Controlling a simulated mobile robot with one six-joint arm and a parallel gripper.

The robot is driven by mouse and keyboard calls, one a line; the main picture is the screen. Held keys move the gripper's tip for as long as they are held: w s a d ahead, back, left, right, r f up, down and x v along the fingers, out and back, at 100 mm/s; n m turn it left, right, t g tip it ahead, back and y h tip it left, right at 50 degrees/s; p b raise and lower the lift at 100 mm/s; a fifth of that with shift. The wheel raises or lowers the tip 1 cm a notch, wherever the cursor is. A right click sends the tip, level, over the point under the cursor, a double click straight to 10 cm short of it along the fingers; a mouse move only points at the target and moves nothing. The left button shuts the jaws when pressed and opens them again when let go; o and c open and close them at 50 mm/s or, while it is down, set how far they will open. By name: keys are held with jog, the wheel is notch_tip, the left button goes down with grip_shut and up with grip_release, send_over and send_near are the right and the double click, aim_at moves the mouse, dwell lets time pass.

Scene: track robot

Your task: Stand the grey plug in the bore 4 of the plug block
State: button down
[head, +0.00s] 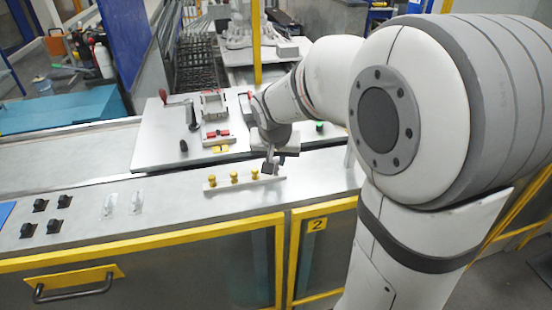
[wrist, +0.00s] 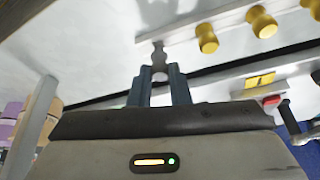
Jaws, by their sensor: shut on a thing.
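The plug block (head: 222,188) is a pale narrow bar on the metal bench. Three yellow plugs (head: 234,177) stand in it in a row; they also show in the wrist view (wrist: 207,38). My gripper (head: 272,168) is at the right end of the block. In the wrist view my gripper (wrist: 160,75) is shut on the grey plug (wrist: 159,58), which sticks out past the fingertips toward the end of the block (wrist: 180,25). I cannot tell whether the plug's end is above the bore or inside it. In the head view the gripper hides the plug.
Several black clips (head: 48,217) and two clear pieces (head: 137,200) lie to the left. The bench in front of the block is clear.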

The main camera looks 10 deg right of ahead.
jog(key=shift+f+b, duration=0.85)
jog(key=shift+b, duration=0.1)
dwell(0.7)
jog(key=c, duration=1.3)
grip_release()
jog(key=shift+r, duration=0.1)
jog(key=d+v, duration=0.1)
jog(key=v, duration=0.6)
jog(key=s+f+n, duration=0.1)
jog(key=s, duration=0.5)
jog(key=s+f+n+g, duration=0.1)
jog(key=s+f, duration=0.1)
jog(key=s, duration=0.4)
jog(key=s+f+n+y, duration=0.1)
jog(key=s+f, duration=0.1)
jog(key=s, duration=0.4)
jog(key=shift+s+f+n, duration=0.1)
jog(key=shift+f+n, duration=0.05)
jog(key=shift+n, duration=0.15)
